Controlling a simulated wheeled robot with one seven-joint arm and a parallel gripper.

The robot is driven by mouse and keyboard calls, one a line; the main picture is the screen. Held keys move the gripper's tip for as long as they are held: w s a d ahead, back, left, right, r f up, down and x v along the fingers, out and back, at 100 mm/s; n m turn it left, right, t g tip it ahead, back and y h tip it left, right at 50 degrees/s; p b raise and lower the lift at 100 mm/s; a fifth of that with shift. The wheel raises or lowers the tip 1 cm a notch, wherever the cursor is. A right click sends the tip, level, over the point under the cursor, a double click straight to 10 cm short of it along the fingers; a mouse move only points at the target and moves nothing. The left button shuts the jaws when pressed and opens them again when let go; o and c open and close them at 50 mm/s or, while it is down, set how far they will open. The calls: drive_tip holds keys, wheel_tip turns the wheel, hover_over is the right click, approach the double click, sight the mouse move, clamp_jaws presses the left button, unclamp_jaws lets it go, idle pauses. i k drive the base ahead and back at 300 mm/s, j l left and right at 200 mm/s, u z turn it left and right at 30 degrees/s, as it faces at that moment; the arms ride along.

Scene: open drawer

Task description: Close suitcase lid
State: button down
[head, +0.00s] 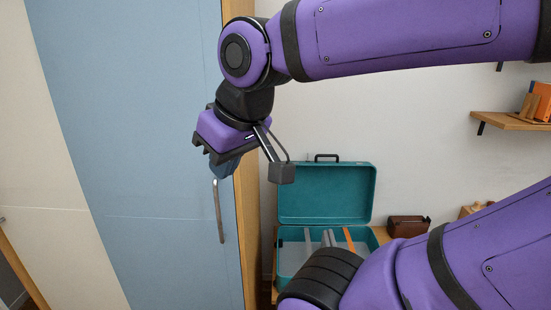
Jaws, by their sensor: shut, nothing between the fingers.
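A teal suitcase (281,247) stands open in the lower middle of the head view. Its lid (325,193) is raised about upright at the back, with a dark handle (327,157) on its top edge. My gripper (282,172) is shut and empty. My arm hides the lower front of the suitcase.
Several upright pieces, one orange (349,239), show inside the suitcase. A brown box (408,226) sits to its right. A tall blue panel (130,130) with a handle (218,210) stands at left. A wooden shelf (505,121) is on the right wall.

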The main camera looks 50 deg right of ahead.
sight(336, 192)
drive_tip(key=z, duration=1.85)
drive_tip(key=i+l, duration=0.15)
drive_tip(key=i, duration=0.7)
